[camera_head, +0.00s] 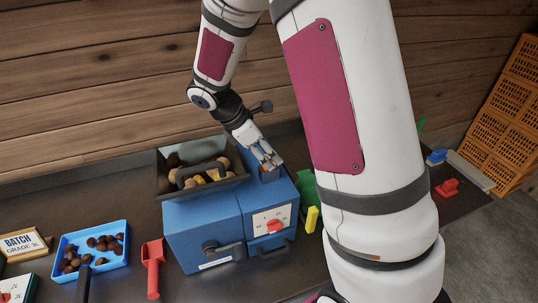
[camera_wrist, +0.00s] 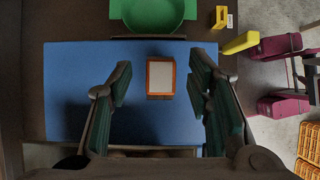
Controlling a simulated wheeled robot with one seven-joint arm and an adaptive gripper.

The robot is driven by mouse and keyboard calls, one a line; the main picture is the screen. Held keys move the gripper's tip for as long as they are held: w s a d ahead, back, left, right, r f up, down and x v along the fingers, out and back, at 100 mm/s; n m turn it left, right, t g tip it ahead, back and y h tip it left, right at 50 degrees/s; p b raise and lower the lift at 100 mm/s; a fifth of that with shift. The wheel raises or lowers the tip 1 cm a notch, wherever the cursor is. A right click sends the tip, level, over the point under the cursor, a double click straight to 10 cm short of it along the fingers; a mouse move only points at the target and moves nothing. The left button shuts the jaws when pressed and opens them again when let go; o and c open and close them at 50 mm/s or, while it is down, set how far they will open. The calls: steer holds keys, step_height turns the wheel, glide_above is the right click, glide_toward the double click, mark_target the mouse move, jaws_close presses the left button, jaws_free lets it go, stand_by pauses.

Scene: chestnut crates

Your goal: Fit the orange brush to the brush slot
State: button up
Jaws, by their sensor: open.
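A small orange-edged piece with a pale grey face (camera_wrist: 160,77) shows on the blue top of the machine (camera_wrist: 75,90) in the wrist view. It looks like the orange brush, but I cannot tell whether it sits in a slot or lies on the surface. My gripper (camera_wrist: 162,78) is open, with one finger on each side of this piece and clear gaps to both. In the head view my gripper (camera_head: 268,160) points down at the top of the blue machine (camera_head: 200,235), right of its hopper. No separate brush slot can be made out.
The dark hopper (camera_head: 163,178) holds brown and yellow pieces close left of my gripper. A blue tray of chestnuts (camera_head: 121,256) and a red scoop (camera_head: 152,268) lie to the left. A green bowl (camera_wrist: 155,14) and a yellow block (camera_head: 312,219) stand beside the machine.

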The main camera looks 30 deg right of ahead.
steer(key=v, duration=1)
steer(key=shift+a+r, duration=0.2)
steer(key=shift+r, duration=0.1)
steer(key=s+a+r+m+t+y+b, duration=0.1)
steer(key=s+a+r+m+t+y, duration=0.1)
steer(key=s+m, duration=0.6)
steer(key=s+a+r+m+t+y+b, duration=0.2)
steer(key=s+a+r+m+t+y, duration=0.1)
steer(key=s+m, duration=0.4)
step_height(320, 180, up, 3)
steer(key=s+t+y, duration=0.1)
steer(key=s, duration=0.1)
steer(key=shift+s+a+f+m+t, duration=0.15)
steer(key=shift+s+a+m+t, duration=0.15)
steer(key=shift+s+m+t, duration=0.1)
